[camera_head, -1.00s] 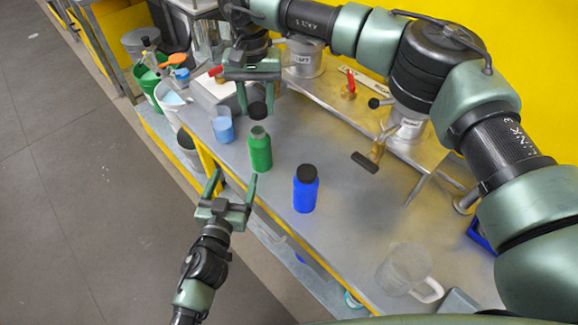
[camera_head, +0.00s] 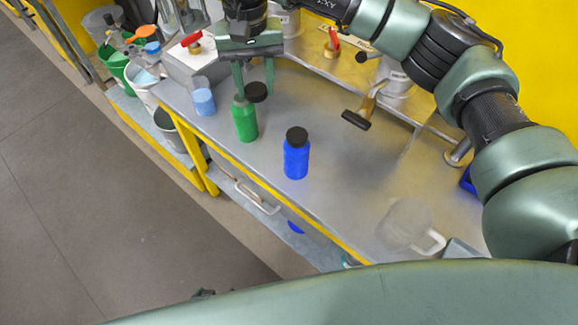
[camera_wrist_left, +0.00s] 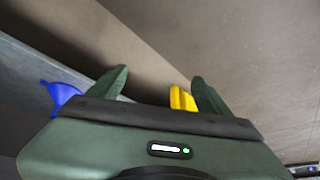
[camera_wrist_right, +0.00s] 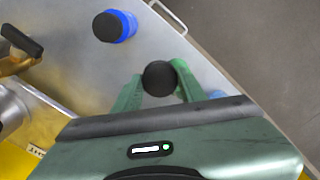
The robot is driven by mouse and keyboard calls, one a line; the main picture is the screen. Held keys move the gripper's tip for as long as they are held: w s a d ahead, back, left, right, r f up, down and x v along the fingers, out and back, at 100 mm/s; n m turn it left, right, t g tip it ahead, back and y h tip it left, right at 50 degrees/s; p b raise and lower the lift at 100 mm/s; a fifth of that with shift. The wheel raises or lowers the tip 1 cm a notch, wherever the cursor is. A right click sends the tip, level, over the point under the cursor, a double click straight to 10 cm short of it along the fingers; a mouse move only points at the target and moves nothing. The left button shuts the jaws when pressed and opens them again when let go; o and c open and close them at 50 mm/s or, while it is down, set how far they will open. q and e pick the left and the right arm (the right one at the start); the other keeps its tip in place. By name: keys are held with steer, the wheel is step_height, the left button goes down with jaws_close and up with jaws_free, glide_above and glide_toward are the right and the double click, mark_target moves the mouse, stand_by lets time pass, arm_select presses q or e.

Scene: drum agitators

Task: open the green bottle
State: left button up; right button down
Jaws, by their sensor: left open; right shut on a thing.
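The green bottle (camera_head: 244,121) stands upright on the grey bench, its neck uncovered. My right gripper (camera_head: 254,90) is shut on a black cap (camera_head: 257,92), held beside and above the bottle's mouth, apart from it. My left gripper (camera_wrist_left: 158,84) is open and empty in the left wrist view, low beside the bench. In the head view only a dark bit of it (camera_head: 204,294) seems to show above my body's edge.
A blue bottle (camera_head: 296,158) with a black cap stands right of the green one. A blue-filled beaker (camera_head: 203,101) stands to its left. A clear mug (camera_head: 405,224) is near the front right. A blue funnel (camera_wrist_left: 60,94) shows below. The bench middle is clear.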

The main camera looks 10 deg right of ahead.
steer(key=s+d+b, duration=0.1)
steer(key=s+d, duration=0.1)
steer(key=p, duration=0.3)
glide_toward(273, 153)
step_height(273, 153, down, 7)
steer(key=shift+r, duration=0.2)
arm_select(q)
steer(key=s+a+f+g, duration=0.2)
steer(key=s+a+f, duration=0.1)
steer(key=s, duration=0.7)
steer(key=s+a+f+g, duration=0.2)
steer(key=s+a+f, duration=0.1)
steer(key=s, duration=0.6)
steer(key=shift+s+f+g+y, duration=0.3)
steer(key=shift+s+g+y, duration=0.05)
steer(key=shift+g+y, duration=0.05)
arm_select(e)
steer(key=shift+f, duration=0.1)
steer(key=shift+f+b, duration=0.1)
steer(key=shift+b, duration=0.3)
steer(key=c, duration=0.8)
jaws_free()
arm_select(q)
steer(key=shift+f, duration=0.2)
steer(key=shift+r, duration=0.15)
